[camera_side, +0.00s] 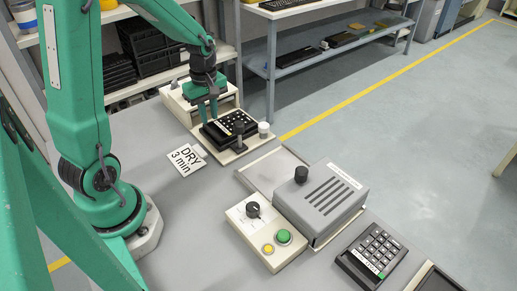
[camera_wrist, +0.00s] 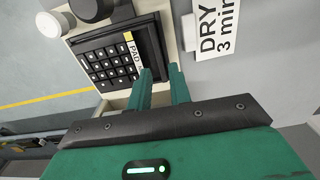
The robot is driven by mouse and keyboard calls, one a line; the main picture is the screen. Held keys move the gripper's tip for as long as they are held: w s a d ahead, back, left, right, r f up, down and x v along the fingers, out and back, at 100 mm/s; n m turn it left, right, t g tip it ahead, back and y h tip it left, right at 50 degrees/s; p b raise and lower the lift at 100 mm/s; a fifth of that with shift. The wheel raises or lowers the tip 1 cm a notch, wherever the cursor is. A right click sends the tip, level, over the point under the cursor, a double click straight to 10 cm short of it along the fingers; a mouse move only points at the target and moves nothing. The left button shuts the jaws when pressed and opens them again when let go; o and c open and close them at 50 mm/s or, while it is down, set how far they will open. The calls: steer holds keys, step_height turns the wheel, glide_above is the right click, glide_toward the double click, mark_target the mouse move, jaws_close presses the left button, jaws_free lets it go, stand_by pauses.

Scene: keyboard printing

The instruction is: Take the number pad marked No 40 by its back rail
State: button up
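A dark number pad (camera_side: 230,128) sits in a beige holder (camera_side: 240,152) beyond the DRY card in the side view. In the wrist view the same pad (camera_wrist: 107,62) shows its keys and a yellow-and-white label reading PAD; its number is not legible. My gripper (camera_side: 208,116) is at the pad's back edge. In the wrist view my gripper's fingers (camera_wrist: 161,72) are apart, with a visible gap. One fingertip overlaps the pad's dark edge strip and the other is just outside it. I cannot tell whether they touch the rail.
A second keypad (camera_side: 372,255) with a green label lies at the front right. A grey vented box (camera_side: 320,198) and a beige control box (camera_side: 265,232) stand mid-table. The DRY card (camera_side: 186,160) lies nearby.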

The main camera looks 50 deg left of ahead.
mark_target(212, 131)
steer(key=shift+f, duration=0.3)
steer(key=shift+f, duration=0.1)
steer(key=shift+w+f, duration=0.1)
steer(key=shift+f, duration=2.4)
jaws_close()
